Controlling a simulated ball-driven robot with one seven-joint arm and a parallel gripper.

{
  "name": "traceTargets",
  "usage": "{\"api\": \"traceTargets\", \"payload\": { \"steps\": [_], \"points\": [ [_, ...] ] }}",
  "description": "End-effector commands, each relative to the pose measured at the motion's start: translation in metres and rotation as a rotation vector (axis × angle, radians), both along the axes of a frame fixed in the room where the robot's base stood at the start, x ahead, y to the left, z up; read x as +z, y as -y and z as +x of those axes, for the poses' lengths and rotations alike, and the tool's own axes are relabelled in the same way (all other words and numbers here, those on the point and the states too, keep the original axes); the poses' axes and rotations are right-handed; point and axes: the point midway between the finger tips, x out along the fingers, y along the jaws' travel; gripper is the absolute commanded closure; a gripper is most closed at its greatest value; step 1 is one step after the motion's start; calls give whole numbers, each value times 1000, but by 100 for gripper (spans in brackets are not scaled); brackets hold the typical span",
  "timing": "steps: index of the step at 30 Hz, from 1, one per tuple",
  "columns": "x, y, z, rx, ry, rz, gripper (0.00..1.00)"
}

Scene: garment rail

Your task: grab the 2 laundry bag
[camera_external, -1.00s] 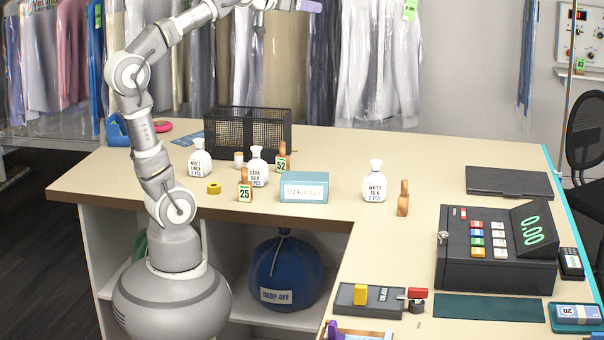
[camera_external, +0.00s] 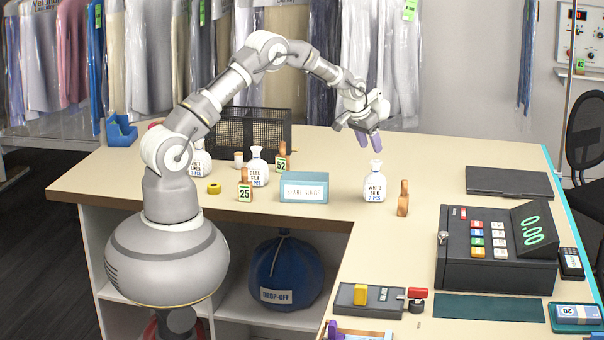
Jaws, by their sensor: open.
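A small white laundry bag (camera_external: 375,188) with a tied neck stands upright on the counter; its label seems to read "WHITE SILK 2 PCS". My gripper (camera_external: 370,142) is open and empty, its purple fingertips pointing down, just above this bag's neck in the picture; I cannot tell its exact depth. A second white bag (camera_external: 257,170), labelled "DARK SILK" with a small piece count, stands further left. A third white bag (camera_external: 199,163), labelled "WHITE LINEN", is partly hidden behind my arm.
A blue-grey box (camera_external: 304,188) and wooden stands with tags 25 (camera_external: 245,188) and 52 (camera_external: 282,161) stand left of the nearest bag. A wooden block (camera_external: 403,200) is close on its right. A black mesh basket (camera_external: 262,122) sits behind. A cash register (camera_external: 490,250) stands right.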

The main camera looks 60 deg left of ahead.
Motion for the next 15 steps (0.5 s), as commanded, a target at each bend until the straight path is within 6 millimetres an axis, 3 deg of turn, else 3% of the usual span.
{"api": "traceTargets", "payload": {
  "steps": [8, 15],
  "points": [
    [-41, -3, 11, 2, -21, 0, 46],
    [-73, -7, 32, 1, -21, 0, 46]
  ]
}}
